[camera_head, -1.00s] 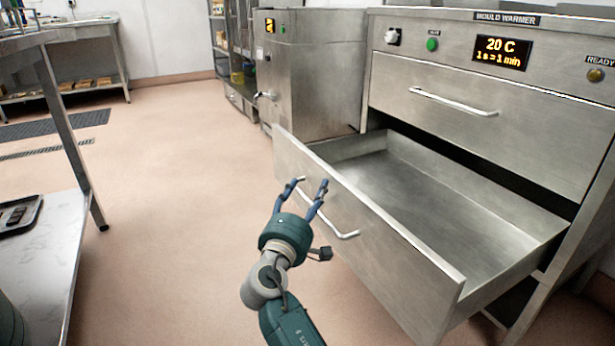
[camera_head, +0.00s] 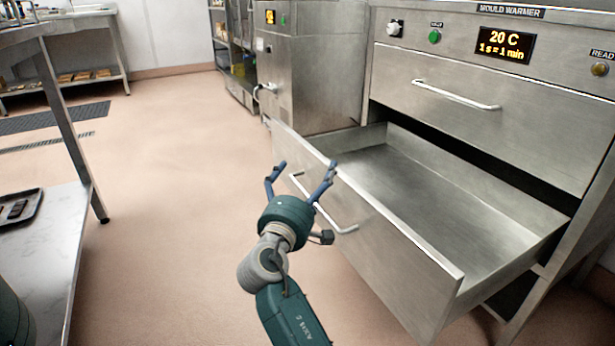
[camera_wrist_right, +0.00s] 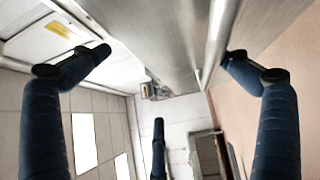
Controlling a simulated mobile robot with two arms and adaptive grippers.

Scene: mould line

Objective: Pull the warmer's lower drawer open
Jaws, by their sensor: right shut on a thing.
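The mould warmer's lower drawer (camera_head: 400,268) is pulled well out, its empty metal tray showing. Its silver bar handle (camera_head: 345,229) is on the front panel. My right gripper (camera_head: 300,172) is at the far, left end of this handle and is shut on it, though its blue fingers look spread. In the right wrist view, the bar (camera_wrist_right: 219,30) runs beside the right-hand finger, and the exact contact is unclear. My left gripper is not in view.
The upper drawer (camera_head: 455,120) is closed. A steel machine (camera_head: 315,85) stands left of the warmer. A steel table (camera_head: 45,255) with a dark tray (camera_head: 20,208) is at the left. The floor (camera_head: 180,190) between is clear.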

